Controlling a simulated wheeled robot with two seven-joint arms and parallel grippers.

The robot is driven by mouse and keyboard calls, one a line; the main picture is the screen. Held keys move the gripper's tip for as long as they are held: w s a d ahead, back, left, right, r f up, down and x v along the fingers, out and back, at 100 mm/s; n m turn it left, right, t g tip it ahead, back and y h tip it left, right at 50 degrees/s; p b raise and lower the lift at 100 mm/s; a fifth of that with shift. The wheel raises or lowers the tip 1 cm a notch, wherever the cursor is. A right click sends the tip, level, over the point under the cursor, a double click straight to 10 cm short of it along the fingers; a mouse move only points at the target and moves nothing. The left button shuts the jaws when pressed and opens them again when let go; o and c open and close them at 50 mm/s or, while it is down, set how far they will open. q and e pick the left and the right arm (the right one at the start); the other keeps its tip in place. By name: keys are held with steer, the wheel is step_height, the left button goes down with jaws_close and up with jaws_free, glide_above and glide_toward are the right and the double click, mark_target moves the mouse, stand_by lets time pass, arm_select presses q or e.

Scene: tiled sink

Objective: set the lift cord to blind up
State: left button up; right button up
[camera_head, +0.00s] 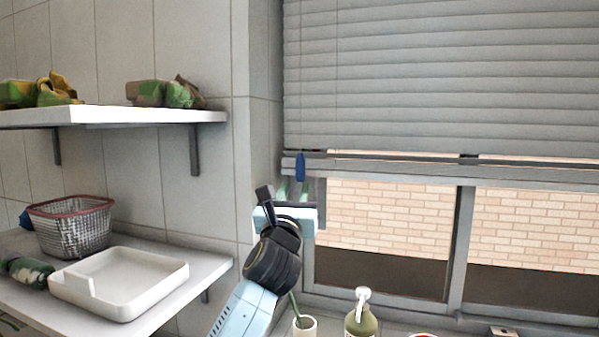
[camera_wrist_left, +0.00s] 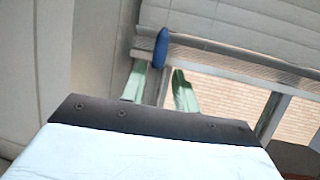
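The grey blind (camera_head: 440,80) covers the upper part of the window, with its bottom rail (camera_head: 400,170) about halfway down the picture. The lift cord's blue end piece (camera_head: 300,167) hangs in front of the rail near the window's left edge; it also shows in the left wrist view (camera_wrist_left: 161,48). My left gripper (camera_head: 293,186) is just below it, pointing up, with its two green fingers apart and nothing visible between them. In the left wrist view the fingertips (camera_wrist_left: 160,70) stand either side of the cord end's line, a little below it. My right gripper is not in view.
A shelf (camera_head: 150,116) with green bundles and a lower shelf (camera_head: 205,275) with a wire basket (camera_head: 75,235) and white tray (camera_head: 120,285) stand at left. A soap bottle (camera_head: 361,318) and white cup (camera_head: 304,327) stand below the window, close to my left arm.

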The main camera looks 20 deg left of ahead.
mark_target(300, 174)
arm_select(q)
steer(key=x, duration=0.7)
steer(key=shift+w+r+p, duration=0.15)
steer(key=shift+p, duration=0.15)
jaws_close()
